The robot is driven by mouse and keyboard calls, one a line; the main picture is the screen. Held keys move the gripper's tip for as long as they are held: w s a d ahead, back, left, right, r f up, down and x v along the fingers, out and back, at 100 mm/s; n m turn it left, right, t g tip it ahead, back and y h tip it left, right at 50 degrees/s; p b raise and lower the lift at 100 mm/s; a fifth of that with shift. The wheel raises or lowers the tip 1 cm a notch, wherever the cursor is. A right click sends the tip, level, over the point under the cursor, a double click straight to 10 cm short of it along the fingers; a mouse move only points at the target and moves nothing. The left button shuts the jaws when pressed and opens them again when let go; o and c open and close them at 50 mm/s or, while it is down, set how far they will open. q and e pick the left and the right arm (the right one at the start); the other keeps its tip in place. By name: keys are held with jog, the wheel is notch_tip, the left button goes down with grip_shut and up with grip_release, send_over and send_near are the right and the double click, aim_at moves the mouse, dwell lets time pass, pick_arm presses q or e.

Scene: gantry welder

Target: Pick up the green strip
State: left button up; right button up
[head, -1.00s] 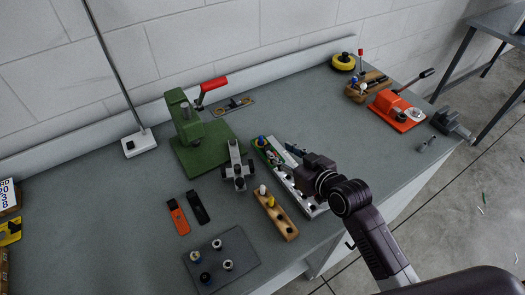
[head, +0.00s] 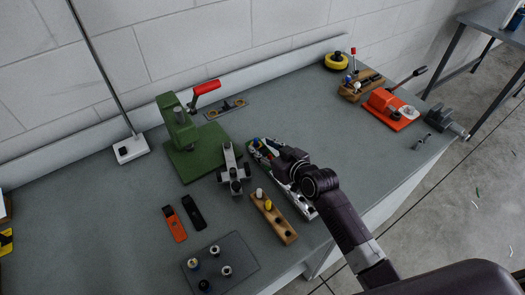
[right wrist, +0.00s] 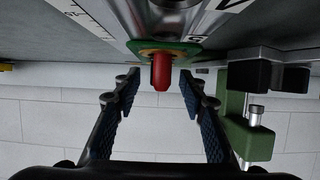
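The green strip (head: 257,152) lies along the grey rail-like tray on the bench, right of the green press. My right gripper (head: 273,147) is low over the far end of that tray and hides part of the strip. In the right wrist view, the gripper (right wrist: 160,95) is open, its two blue-padded fingers apart. A green piece (right wrist: 189,46) with a red peg (right wrist: 162,72) shows just beyond and between the fingertips; I see no contact. My left gripper is not in view.
The green press (head: 186,150) with a red handle and a grey clamp-like fixture (head: 231,165) stand left of the tray. A wooden block (head: 276,222) with pegs lies in front. An orange fixture (head: 388,107) is farther right, with clear bench between.

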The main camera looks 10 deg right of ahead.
jog(key=shift+w+a, duration=0.1)
jog(key=shift+w, duration=0.1)
grip_shut()
dwell(0.3)
